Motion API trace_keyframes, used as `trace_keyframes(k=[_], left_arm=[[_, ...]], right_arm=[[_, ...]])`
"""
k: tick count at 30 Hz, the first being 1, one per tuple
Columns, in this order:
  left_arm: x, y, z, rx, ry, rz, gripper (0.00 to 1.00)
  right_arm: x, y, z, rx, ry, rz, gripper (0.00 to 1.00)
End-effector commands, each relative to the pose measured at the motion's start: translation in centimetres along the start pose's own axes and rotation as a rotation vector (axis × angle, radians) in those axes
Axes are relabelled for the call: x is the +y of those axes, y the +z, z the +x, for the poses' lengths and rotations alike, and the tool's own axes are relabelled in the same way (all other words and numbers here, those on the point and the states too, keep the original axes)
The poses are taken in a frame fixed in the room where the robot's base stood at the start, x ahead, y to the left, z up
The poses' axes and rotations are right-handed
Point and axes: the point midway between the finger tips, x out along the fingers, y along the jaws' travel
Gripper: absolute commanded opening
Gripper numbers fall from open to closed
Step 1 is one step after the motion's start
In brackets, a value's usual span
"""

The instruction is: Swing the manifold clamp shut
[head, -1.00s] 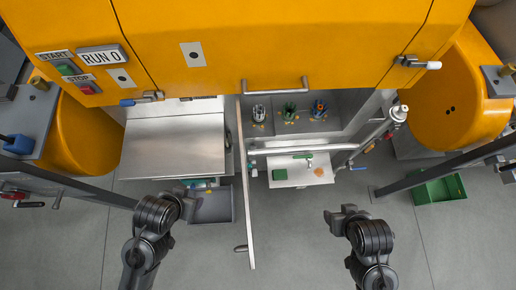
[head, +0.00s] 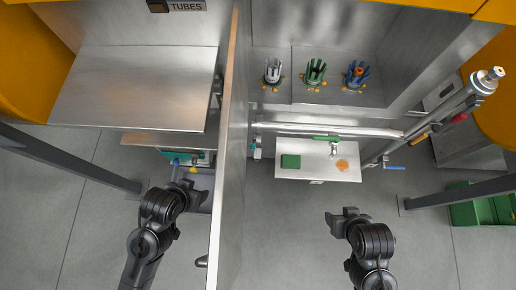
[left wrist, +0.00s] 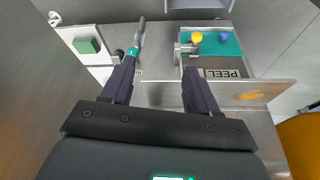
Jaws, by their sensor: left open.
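A horizontal steel manifold pipe (head: 330,129) runs below the cup recess in the head view. A green handle (head: 327,138) lies along it. A small teal-ended fitting (head: 257,152) hangs at its left end; I cannot tell surely which part is the clamp. In the left wrist view a grey lever with a teal collar (left wrist: 136,45) stands just beyond the left finger, apparently untouched. My left gripper (left wrist: 158,68) is open and empty; in the head view it is left of the open door panel (head: 228,150). My right gripper (head: 342,217) is over bare floor, fingers unclear.
The tall door panel stands between my left gripper and the pipe. A shelf (head: 290,174) with a green block (head: 290,161) sits below the pipe. A drawer labelled PEEL (left wrist: 222,73) is near my left gripper. Blue (head: 394,167) and red (head: 459,118) handles project at right.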

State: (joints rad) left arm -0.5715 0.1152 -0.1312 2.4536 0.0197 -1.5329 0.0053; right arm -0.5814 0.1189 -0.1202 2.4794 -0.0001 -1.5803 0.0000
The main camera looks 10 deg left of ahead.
Motion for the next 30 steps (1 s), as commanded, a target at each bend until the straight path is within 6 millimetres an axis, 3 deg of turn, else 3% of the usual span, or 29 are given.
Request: trace_keyframes(k=[1,12,17,21,25,30], left_arm=[[0.2,0.9,3.3,0.008,0.003,-0.005,0.60],[1.5,2.1,15.7,0.104,0.028,-0.071,0.60],[2.5,1.6,22.2,0.198,0.043,-0.135,0.60],[3.9,-0.1,28.8,0.343,0.045,-0.227,0.60],[4.9,-2.3,32.6,0.502,0.024,-0.312,0.60],[6.1,-4.5,35.6,0.715,-0.032,-0.381,0.60]], right_arm=[[-0.1,1.0,3.2,0.000,0.000,0.001,0.60],[-0.5,4.1,12.9,0.002,-0.001,0.001,0.60],[-0.6,5.4,17.2,0.002,0.000,0.001,0.60],[-0.7,6.5,20.6,0.002,0.000,0.001,0.60],[-0.7,7.0,21.9,-0.001,0.000,0.000,0.60],[-0.7,7.1,22.6,0.002,0.002,-0.001,0.60]])
